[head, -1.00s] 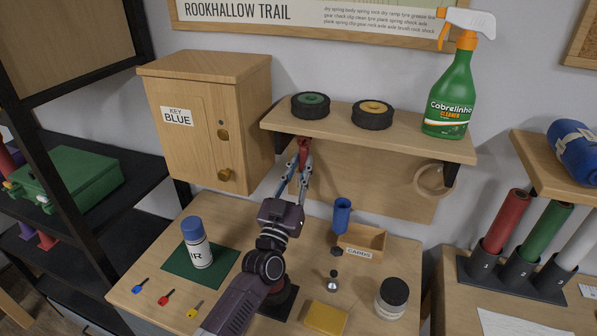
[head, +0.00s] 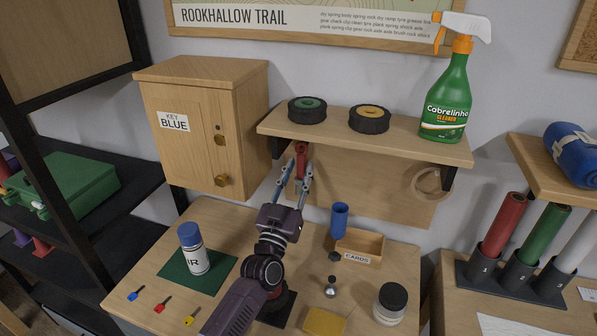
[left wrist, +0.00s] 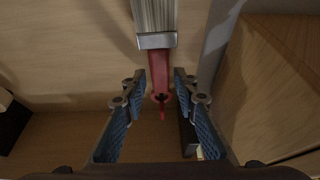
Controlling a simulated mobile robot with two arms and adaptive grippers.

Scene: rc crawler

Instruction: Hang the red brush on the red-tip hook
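The red brush (left wrist: 158,65) shows in the left wrist view with pale bristles, a metal band and a red handle. Its handle end has a hole, and the red tip of the hook (left wrist: 162,113) shows at that hole, seemingly through it. In the head view the red handle (head: 301,160) is under the shelf; the bristles are hidden. My left gripper (head: 298,168) has a finger on either side of the handle, with narrow gaps in the left wrist view (left wrist: 160,78), so it looks slightly open around it. My right gripper is not in view.
The shelf (head: 400,138) above holds two wheels and a green spray bottle (head: 447,100). A wooden key cabinet (head: 190,130) stands close on the left. On the bench are a spray can (head: 193,250), a blue cup (head: 339,220), a card box (head: 372,240) and a jar (head: 390,302).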

